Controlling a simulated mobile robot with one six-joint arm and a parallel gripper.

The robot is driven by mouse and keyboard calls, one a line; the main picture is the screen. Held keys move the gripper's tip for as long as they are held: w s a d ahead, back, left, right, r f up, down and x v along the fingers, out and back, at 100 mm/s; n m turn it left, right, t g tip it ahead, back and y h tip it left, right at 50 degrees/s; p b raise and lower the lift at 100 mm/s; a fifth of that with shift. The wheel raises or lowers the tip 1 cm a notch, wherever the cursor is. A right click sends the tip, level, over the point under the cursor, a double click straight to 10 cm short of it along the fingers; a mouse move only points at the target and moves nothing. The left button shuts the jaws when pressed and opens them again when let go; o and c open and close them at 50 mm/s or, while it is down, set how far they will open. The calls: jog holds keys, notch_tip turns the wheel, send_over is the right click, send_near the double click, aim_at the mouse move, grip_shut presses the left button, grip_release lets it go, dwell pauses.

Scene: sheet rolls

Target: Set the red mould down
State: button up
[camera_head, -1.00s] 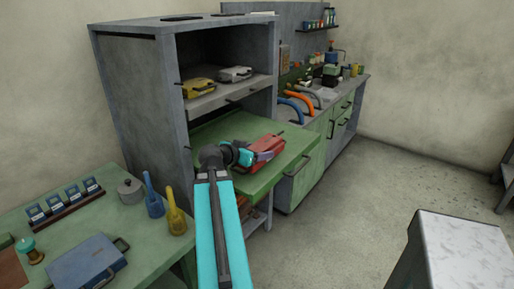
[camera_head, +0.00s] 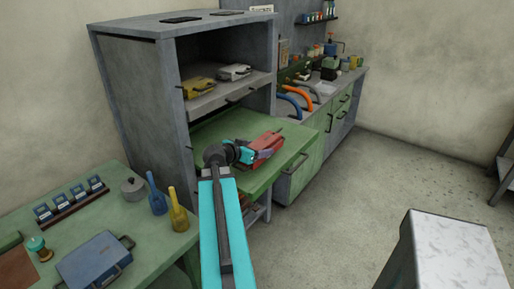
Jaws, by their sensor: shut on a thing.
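The red mould (camera_head: 263,146) is at the right part of the pulled-out green shelf (camera_head: 262,180) of the grey cabinet. My gripper (camera_head: 252,153) is at the mould's near left side and shut on it. My wrist and arm hide part of the mould and of the shelf. I cannot tell whether the mould's underside touches the shelf or is just above it.
The grey shelf above holds a yellow mould (camera_head: 199,87) and a pale grey mould (camera_head: 234,72). A green table (camera_head: 150,230) at left bears a blue case (camera_head: 93,260) and bottles. A bench (camera_head: 318,107) with hoses stands behind. A pale-topped block (camera_head: 455,255) is at front right.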

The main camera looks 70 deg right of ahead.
aim_at(263, 135)
jog(key=shift+w+d+f+p, duration=0.1)
jog(key=shift+w+d+p, duration=0.4)
jog(key=shift+d, duration=1.35)
jog(key=shift+w+d+f+p, duration=0.15)
jog(key=shift+d+p, duration=0.65)
jog(key=shift+d, duration=1.05)
jog(key=shift+w+d+f+p, duration=0.1)
jog(key=shift+w+d+p, duration=0.4)
jog(key=shift+d, duration=1.35)
jog(key=shift+s, duration=0.2)
jog(key=shift+d+p, duration=0.3)
jog(key=shift+d, duration=0.1)
jog(key=shift+f+p, duration=1)
jog(key=shift+f, duration=0.8)
jog(key=o, duration=2.1)
jog(key=shift+f, duration=0.2)
jog(key=shift+c, duration=0.2)
jog(key=shift+a+r, duration=0.1)
jog(key=shift+b+v, duration=2.1)
jog(key=shift+v, duration=3.9)
jog(key=shift+s, duration=0.1)
